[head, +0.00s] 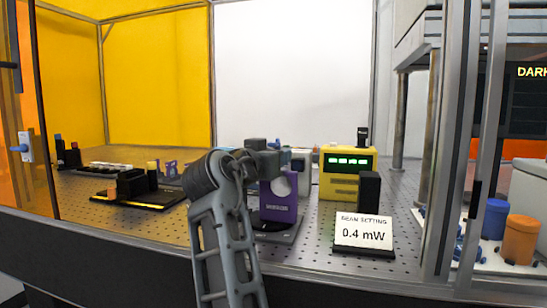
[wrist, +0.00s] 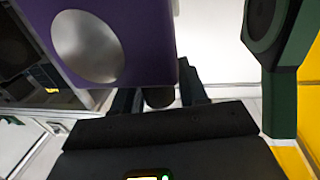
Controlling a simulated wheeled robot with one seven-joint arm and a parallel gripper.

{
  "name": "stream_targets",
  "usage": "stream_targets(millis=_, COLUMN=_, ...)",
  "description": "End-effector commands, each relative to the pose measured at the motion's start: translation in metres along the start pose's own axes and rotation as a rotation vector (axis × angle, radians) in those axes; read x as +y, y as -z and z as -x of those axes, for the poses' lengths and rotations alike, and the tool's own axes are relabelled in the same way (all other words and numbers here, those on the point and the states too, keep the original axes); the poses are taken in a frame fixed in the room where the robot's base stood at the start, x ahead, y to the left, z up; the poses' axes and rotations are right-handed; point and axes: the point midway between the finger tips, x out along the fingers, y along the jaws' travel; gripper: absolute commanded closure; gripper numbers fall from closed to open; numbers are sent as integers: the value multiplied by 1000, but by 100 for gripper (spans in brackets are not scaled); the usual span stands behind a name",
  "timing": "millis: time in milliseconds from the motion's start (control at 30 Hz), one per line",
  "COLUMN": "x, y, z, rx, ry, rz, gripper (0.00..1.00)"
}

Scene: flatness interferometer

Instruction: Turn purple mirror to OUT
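The purple mirror (head: 280,205) stands on a dark base on the perforated table, with a pale round mirror face in its upper part. In the wrist view its purple plate (wrist: 150,45) fills the upper left, with the silver disc facing the camera. My gripper (wrist: 160,92) is close by the plate, its two dark fingers apart. A dark rounded piece shows between them, with gaps on both sides; I cannot tell what it belongs to. The fingertips are partly hidden behind the plate. In the head view my arm covers the mirror's left side.
A yellow box with a green display (head: 348,172) stands right of the mirror, beside a black block (head: 369,193). A sign reading 0.4 mW (head: 363,233) stands at the front edge. Black mounts (head: 135,185) sit left of my arm. A dark green part (wrist: 283,70) is at right in the wrist view.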

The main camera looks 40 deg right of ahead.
Motion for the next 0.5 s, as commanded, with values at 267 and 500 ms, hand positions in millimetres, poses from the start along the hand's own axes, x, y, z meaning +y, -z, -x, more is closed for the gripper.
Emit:
stream_targets(millis=267, x=0, y=0, z=0, rx=1, ry=1, rz=0, gripper=45)
stream_targets(millis=500, x=-1, y=0, z=13, rx=2, ry=4, rz=0, gripper=45)
